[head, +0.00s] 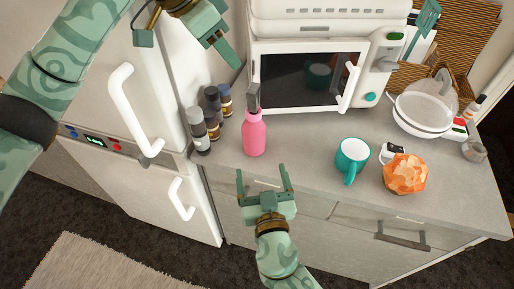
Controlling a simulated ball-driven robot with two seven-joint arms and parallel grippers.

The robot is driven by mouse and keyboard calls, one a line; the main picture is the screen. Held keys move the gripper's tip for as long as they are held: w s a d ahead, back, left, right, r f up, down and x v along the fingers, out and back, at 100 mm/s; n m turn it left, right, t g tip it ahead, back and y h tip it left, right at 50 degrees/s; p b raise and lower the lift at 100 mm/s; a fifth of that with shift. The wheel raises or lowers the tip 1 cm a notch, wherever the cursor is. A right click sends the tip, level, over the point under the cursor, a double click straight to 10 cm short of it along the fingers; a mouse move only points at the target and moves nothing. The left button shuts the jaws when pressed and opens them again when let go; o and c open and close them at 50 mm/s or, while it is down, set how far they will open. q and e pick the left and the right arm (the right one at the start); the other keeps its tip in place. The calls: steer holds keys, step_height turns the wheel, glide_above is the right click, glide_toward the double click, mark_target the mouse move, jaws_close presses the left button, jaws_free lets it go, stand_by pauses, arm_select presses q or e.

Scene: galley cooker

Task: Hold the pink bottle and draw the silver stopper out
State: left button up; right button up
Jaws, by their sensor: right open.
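The pink bottle (254,136) stands upright on the grey counter, in front of the microwave's left side. The silver stopper (253,98) sits in its neck and looks dark grey. My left gripper (188,52) is up and to the left of the bottle, near the fridge top, with its fingers spread and nothing between them. My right gripper (262,172) is open and empty, in front of and below the bottle in the picture, with its fingers pointing toward it. Neither gripper appears to touch the bottle.
Several spice jars (212,118) stand close to the left of the bottle, beside the fridge (120,110). The white microwave (310,75) is behind it. A teal mug (351,158) and an orange faceted object (405,174) are to the right. The counter between bottle and mug is clear.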

mark_target(254, 135)
steer(key=w, duration=0.4)
steer(key=w+a, duration=0.1)
steer(key=w, duration=0.8)
steer(key=shift+w+a+f, duration=0.1)
steer(key=shift+w+a, duration=0.05)
steer(key=shift+a, duration=0.25)
steer(key=c, duration=1.2)
steer(key=shift+c, duration=0.2)
